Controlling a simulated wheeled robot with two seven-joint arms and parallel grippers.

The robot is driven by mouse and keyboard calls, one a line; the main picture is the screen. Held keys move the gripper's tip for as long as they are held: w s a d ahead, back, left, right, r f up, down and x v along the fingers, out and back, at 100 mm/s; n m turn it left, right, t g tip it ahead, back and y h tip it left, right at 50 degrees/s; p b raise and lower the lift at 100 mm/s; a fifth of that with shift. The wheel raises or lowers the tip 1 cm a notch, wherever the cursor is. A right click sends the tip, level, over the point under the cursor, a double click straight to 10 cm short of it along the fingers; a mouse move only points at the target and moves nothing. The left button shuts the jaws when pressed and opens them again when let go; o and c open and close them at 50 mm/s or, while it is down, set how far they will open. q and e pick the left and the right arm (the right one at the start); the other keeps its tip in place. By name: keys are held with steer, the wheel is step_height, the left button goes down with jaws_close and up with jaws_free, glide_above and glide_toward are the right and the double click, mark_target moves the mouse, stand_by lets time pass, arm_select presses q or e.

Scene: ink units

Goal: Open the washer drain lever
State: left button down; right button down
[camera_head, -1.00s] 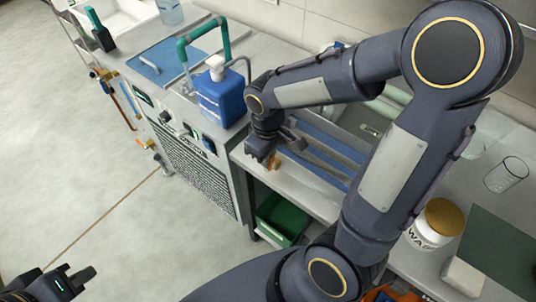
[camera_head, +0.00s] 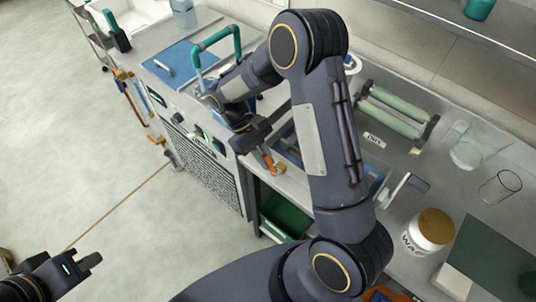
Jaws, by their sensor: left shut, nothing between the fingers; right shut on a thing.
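The washer is the grey cabinet (camera_head: 178,142) with a black grille, at upper left in the head view. A small orange lever-like part (camera_head: 157,139) sits with brass fittings low on its left side; its exact setting is too small to tell. My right gripper (camera_head: 264,155) is right of the washer's front corner, apart from that lever, and is shut on an orange piece (camera_head: 269,161) with a grey end. My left gripper (camera_head: 90,262) is shut and empty at lower left, over the floor and far from the washer.
A green pipe (camera_head: 214,39) and blue panel (camera_head: 182,62) top the washer. A green bin (camera_head: 285,214) stands under the counter. The floor at left is clear.

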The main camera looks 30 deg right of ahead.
steer(key=shift+w+a+f+g+h, duration=0.15)
steer(key=shift+w+f+g+h, duration=0.15)
steer(key=shift+g, duration=0.6)
steer(key=c, duration=1.5)
jaws_free()
steer(key=b+v, duration=0.1)
steer(key=v, duration=0.7)
